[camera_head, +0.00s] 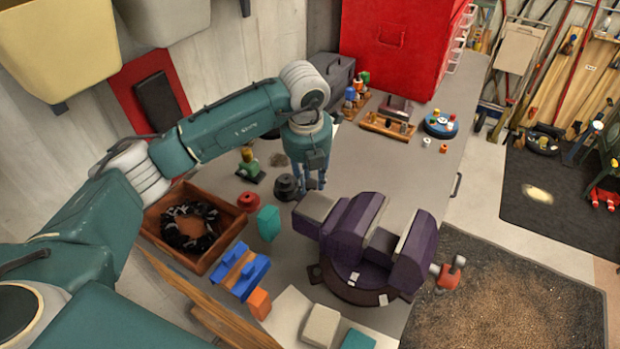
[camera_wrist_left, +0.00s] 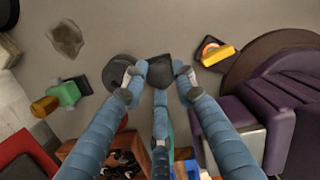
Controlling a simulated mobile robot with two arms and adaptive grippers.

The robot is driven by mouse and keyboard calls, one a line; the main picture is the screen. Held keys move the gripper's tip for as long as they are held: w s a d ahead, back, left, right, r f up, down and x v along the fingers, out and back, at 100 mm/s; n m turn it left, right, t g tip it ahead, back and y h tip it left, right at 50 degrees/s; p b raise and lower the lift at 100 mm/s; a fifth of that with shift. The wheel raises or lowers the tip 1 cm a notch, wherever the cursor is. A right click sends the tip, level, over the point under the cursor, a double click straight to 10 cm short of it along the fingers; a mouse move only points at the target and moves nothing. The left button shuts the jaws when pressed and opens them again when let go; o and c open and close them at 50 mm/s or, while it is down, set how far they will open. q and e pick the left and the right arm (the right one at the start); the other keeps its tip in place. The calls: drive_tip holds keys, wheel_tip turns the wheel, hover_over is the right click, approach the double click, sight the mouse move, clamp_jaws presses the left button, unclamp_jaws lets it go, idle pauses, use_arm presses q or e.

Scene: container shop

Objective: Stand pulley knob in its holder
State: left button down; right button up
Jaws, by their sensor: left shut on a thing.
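My left gripper (camera_head: 311,184) points down over the grey bench, between a dark round piece and the purple vise. In the left wrist view its blue fingers (camera_wrist_left: 158,75) are shut on a dark, rounded knob (camera_wrist_left: 160,66), which I take for the pulley knob. The fingers hide part of it. A dark round stepped piece (camera_head: 285,187) stands on the bench just left of the gripper. It also shows in the left wrist view (camera_wrist_left: 117,70), close to the held knob. I cannot tell whether it is the holder. My right gripper is not in view.
The purple vise (camera_head: 375,240) stands to the right. A wooden tray (camera_head: 215,255) with a black coil, a red ring (camera_head: 248,201), a teal block (camera_head: 268,222) and a green piece (camera_head: 250,168) lie left. A yellow-topped piece (camera_wrist_left: 216,54) lies near the vise.

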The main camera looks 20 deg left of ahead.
use_arm(q)
drive_tip(key=shift+f+b, duration=0.65)
drive_tip(key=shift+f, duration=0.15)
drive_tip(key=c, duration=1.3)
unclamp_jaws()
drive_tip(key=shift+r+p, duration=1.8)
drive_tip(key=shift+r, duration=1.8)
drive_tip(key=shift+f, duration=0.15)
